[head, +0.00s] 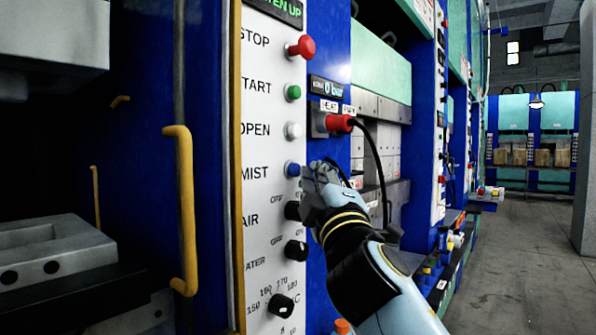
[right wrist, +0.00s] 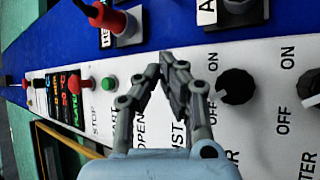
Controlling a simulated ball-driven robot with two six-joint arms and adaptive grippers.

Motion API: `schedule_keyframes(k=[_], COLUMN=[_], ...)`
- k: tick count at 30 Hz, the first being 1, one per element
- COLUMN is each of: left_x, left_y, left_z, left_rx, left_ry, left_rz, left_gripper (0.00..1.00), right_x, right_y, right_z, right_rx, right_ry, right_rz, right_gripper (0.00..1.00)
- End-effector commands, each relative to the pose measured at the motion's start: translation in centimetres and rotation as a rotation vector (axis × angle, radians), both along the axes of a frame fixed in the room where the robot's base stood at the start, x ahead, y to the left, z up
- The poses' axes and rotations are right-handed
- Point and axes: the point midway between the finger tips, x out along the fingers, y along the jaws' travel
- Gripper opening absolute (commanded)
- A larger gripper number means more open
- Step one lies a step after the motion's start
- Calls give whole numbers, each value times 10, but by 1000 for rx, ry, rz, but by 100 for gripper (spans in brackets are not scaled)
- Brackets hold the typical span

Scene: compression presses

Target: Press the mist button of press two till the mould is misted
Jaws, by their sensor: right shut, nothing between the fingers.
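The white control panel (head: 258,120) is at the left centre of the head view. Its blue mist button (head: 292,169) sits beside the label MIST. My right gripper (head: 309,171) is shut and empty, with its fingertips just right of the button. I cannot tell whether they touch it. In the right wrist view the closed fingertips (right wrist: 170,66) are over the panel beside the word MIST, and the button is hidden. A grey mould block (head: 50,255) lies in the open press at the left; no mist shows there. My left gripper is not in view.
Red (head: 301,47), green (head: 293,92) and white (head: 293,131) buttons are above the mist button. Black knobs (head: 295,250) are below. A red plug (head: 339,123) with a black cable hangs close above my gripper. A yellow handle (head: 183,210) stands left. The aisle floor is clear.

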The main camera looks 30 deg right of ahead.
Motion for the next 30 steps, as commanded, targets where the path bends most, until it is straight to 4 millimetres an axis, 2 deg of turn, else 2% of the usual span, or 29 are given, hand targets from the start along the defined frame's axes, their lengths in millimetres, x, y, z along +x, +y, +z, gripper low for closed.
schedule_keyframes(k=[30], left_x=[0], left_y=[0], left_z=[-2], left_rx=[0], left_ry=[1], left_rz=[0], left_gripper=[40], right_x=[9], right_y=[4], right_z=[0], right_rx=[0], right_ry=[0], right_rz=[0], right_gripper=[0])
